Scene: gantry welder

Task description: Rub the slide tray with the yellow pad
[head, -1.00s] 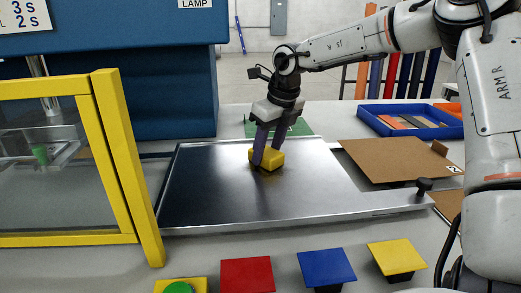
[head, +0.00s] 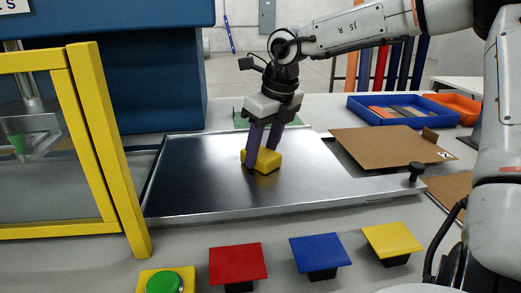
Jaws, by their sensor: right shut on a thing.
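The slide tray (head: 220,190) is a flat, shiny metal plate with a raised rim, lying in the middle of the bench. A small dark knob (head: 416,171) stands at its right front corner. The yellow pad (head: 264,162) is a small block on the tray's surface, near the middle. My right gripper (head: 262,152) points down from above and is shut on the yellow pad, with a finger on either side. The pad appears to touch the tray. My left gripper is not in view.
A yellow-framed clear guard (head: 112,150) stands left of the tray. Red (head: 238,263), blue (head: 320,252) and yellow (head: 391,240) square plates and a green button (head: 164,283) line the front. A brown board (head: 388,146) and blue bin (head: 403,109) lie right.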

